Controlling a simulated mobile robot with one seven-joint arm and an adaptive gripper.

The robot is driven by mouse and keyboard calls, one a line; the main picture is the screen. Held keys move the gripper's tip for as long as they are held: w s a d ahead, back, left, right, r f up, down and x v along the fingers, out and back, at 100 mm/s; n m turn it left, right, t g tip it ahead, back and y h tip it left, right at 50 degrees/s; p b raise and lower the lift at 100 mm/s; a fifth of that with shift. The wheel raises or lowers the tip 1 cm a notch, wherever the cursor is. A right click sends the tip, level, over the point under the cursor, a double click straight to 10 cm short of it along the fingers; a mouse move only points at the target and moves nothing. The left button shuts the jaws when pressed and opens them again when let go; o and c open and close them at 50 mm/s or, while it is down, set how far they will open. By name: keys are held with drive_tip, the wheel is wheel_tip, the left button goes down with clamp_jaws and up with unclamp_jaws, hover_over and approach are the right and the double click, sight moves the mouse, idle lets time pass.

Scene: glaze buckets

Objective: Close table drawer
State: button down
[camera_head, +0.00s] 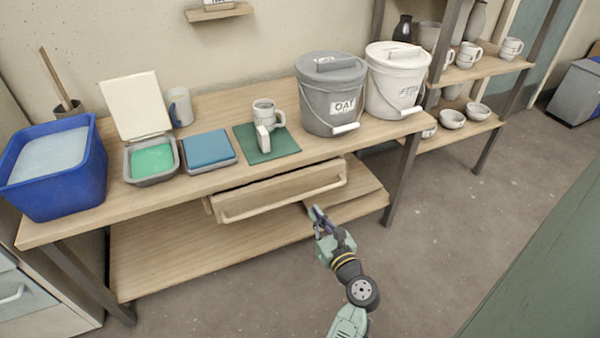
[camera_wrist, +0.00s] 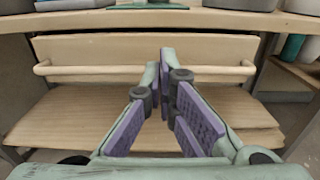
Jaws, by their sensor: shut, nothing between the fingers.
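The table drawer (camera_head: 270,191) is under the wooden tabletop and stands partly open, with its front panel out past the table edge. Its long bar handle (camera_head: 285,197) runs across the front. In the wrist view the drawer front (camera_wrist: 110,53) and handle (camera_wrist: 95,70) span most of the width, straight ahead. My gripper (camera_head: 316,212) is in front of and slightly below the drawer's right half. In the wrist view my gripper (camera_wrist: 165,62) has its fingertips together, empty, overlapping the handle bar in the picture. I cannot tell whether they touch the drawer.
The table (camera_head: 205,185) carries a blue tub (camera_head: 60,180), a grey bucket (camera_head: 330,100), a white bucket (camera_head: 390,85) and a mug (camera_head: 264,112) on a green mat. A lower shelf (camera_head: 160,260) lies beneath the drawer. The floor (camera_head: 430,230) to the right is clear.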

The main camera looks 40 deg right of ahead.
sight(293, 179)
drive_tip(key=p+x, duration=0.1)
drive_tip(key=x, duration=1.1)
drive_tip(key=shift+w, duration=0.3)
drive_tip(key=shift+p+x, duration=0.35)
drive_tip(key=shift+x, duration=1)
drive_tip(key=shift+s, duration=0.2)
